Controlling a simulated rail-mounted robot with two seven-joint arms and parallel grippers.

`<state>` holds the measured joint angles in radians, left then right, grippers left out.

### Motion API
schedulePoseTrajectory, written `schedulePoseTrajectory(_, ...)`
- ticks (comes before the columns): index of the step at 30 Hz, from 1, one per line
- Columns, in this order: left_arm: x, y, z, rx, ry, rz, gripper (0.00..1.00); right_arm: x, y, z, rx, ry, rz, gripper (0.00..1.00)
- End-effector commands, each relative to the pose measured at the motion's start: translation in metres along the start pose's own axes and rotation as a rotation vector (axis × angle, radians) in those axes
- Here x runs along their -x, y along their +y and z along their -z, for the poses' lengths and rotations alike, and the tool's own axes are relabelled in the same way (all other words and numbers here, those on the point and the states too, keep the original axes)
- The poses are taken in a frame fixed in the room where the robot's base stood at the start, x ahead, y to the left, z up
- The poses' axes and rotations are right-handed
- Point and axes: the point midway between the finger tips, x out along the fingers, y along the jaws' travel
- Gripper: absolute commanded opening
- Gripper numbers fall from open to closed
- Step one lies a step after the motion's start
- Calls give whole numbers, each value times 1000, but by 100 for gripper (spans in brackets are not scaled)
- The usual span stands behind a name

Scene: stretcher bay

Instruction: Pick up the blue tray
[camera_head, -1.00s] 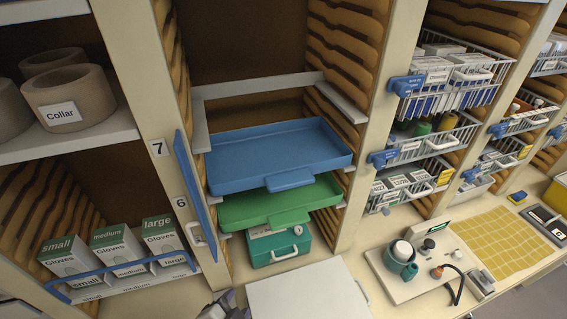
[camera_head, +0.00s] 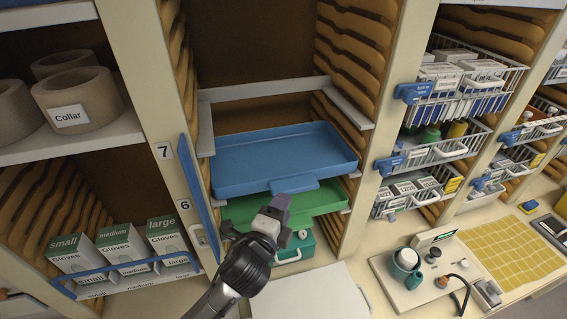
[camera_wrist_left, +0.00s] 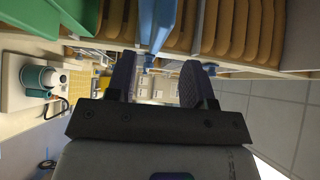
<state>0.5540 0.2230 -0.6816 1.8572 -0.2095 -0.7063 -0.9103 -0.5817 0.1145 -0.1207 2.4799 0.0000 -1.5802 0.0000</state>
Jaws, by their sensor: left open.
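The blue tray (camera_head: 283,158) sits level in the middle cabinet bay, with a handle tab (camera_head: 294,186) at its front edge. My left gripper (camera_head: 277,205) is in front of the trays, just below the blue tray's tab, and covers part of the green tray. In the left wrist view its two dark fingers (camera_wrist_left: 160,84) are apart with nothing between them. My right gripper is not in view.
A teal case (camera_head: 295,247) stands under the trays. Glove boxes (camera_head: 123,250) are at lower left, wire baskets (camera_head: 420,200) at right. A white board (camera_head: 310,293) lies in front.

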Motion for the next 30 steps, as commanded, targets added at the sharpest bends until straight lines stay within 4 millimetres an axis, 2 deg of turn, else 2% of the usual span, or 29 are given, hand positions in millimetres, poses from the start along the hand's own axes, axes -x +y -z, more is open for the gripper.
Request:
schedulePoseTrajectory(3,-13,-1,0,1,-1,0,48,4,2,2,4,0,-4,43)
schedulePoseTrajectory(11,-24,0,0,2,-1,-2,48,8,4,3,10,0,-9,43)
schedulePoseTrajectory(18,-50,-2,3,4,-2,-2,48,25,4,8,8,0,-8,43)
schedulePoseTrajectory(22,-64,0,3,3,-2,-2,48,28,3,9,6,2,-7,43)
schedulePoseTrajectory(30,-73,2,3,3,-1,-2,48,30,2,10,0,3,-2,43)
